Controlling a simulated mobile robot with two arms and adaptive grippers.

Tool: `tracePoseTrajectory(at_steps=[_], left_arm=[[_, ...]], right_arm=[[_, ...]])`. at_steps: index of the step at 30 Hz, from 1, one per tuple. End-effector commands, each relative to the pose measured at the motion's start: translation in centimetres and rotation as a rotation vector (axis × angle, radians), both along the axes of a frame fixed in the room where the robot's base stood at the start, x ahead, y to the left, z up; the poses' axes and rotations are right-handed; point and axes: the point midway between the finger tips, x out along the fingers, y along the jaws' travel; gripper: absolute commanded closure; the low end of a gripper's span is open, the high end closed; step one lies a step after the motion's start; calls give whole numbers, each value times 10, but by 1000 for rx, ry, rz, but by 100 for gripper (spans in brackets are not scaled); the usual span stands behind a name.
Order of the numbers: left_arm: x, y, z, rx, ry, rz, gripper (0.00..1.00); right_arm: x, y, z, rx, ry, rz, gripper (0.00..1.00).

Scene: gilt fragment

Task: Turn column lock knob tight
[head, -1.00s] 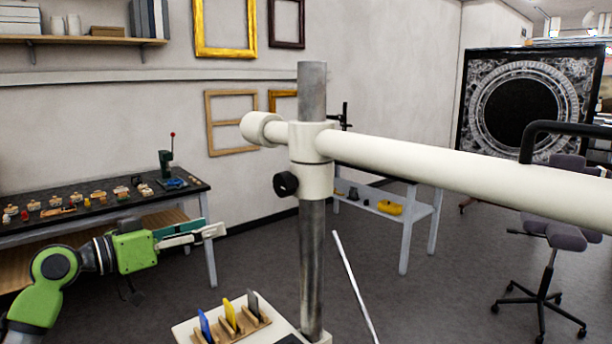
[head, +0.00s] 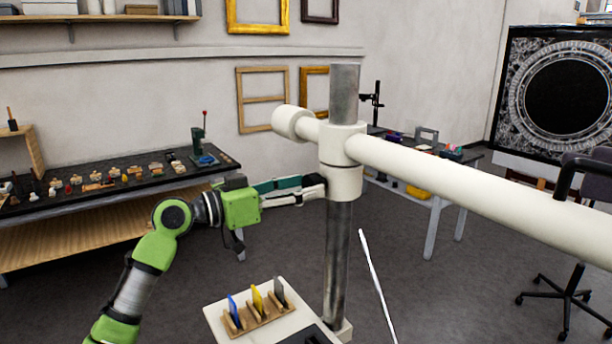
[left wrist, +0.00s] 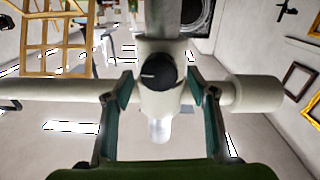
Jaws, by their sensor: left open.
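The black lock knob (left wrist: 155,73) sits on the white collar (head: 343,160) of the upright metal column (head: 337,262). In the left wrist view the knob has a pale line on its face and lies between my open fingers. My left gripper (head: 318,186) is at the collar's left side in the head view, where its fingers hide the knob. The left gripper also shows in the left wrist view (left wrist: 157,86), with a finger on each side of the knob. I cannot tell whether they touch it. My right gripper is not in view.
A white arm (head: 450,185) runs right from the collar. A white base board (head: 225,318) carries a wooden rack (head: 262,321) with blue, yellow and grey cards. A workbench (head: 110,196) with small parts stands at the left. A thin white rod (head: 376,285) leans right of the column.

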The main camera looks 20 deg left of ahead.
Motion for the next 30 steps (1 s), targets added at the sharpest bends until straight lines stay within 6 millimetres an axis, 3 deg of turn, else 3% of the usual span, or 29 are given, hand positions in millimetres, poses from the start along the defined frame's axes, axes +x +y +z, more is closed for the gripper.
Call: tracePoseTrajectory(at_steps=[13, 18, 30], left_arm=[[10, -9, -1, 1, 0, 0, 48], [9, -9, -1, 1, 1, 0, 86], [9, -8, -4, 38, -29, 0, 86]], right_arm=[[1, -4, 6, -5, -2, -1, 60], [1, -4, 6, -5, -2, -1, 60], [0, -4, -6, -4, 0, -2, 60]])
